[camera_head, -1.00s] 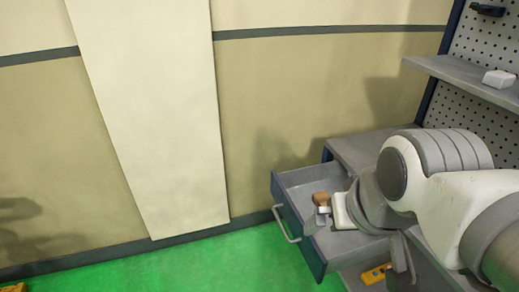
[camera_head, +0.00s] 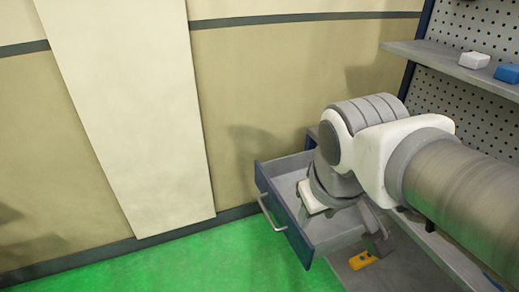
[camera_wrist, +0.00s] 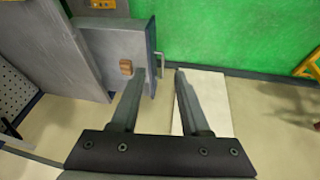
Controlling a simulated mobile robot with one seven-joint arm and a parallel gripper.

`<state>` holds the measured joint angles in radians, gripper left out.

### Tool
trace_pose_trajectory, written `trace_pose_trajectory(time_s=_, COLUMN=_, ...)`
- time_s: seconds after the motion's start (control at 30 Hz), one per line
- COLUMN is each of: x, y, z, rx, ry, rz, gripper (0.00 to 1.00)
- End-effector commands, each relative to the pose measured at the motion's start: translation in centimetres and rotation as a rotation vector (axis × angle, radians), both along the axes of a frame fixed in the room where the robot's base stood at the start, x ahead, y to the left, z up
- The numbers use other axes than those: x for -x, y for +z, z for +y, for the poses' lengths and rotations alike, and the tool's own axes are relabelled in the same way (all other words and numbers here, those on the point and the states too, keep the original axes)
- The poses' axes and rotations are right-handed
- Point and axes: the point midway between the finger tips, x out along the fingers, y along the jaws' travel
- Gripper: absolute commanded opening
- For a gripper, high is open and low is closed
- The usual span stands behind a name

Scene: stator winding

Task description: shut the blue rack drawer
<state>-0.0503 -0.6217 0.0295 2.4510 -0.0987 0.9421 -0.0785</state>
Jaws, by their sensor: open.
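The blue-fronted rack drawer (camera_head: 294,234) stands pulled out from the lower rack in the head view. Its bar handle (camera_head: 270,212) is on the outer face. The drawer also shows in the wrist view (camera_wrist: 112,45), with a brown block (camera_wrist: 126,67) inside. My gripper (camera_wrist: 160,72) is open and empty; the drawer's handle (camera_wrist: 161,65) appears in the gap between its fingertips, though I cannot tell the depth between them. In the head view my arm and wrist cover the drawer's right part and hide the fingertips and the block.
A grey shelf (camera_head: 440,60) with a white block (camera_head: 474,60) and a blue block (camera_head: 507,73) is above, at right. A yellow part (camera_head: 362,260) lies below the drawer. The green floor (camera_head: 200,270) in front of the drawer is clear. A wall stands behind.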

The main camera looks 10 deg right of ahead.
Motion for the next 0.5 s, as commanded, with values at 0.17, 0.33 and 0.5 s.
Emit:
trace_pose_trajectory(time_s=0.17, x=-2.1, y=-6.3, z=0.5, rx=0.211, ry=0.258, rz=0.18, gripper=0.12)
trace_pose_trajectory(time_s=0.33, x=-4.3, y=-11.0, z=1.3, rx=0.405, ry=0.518, rz=0.34, gripper=0.0)
trace_pose_trajectory(time_s=0.5, x=-6.8, y=-16.0, z=2.7, rx=0.59, ry=0.784, rz=0.491, gripper=0.0)
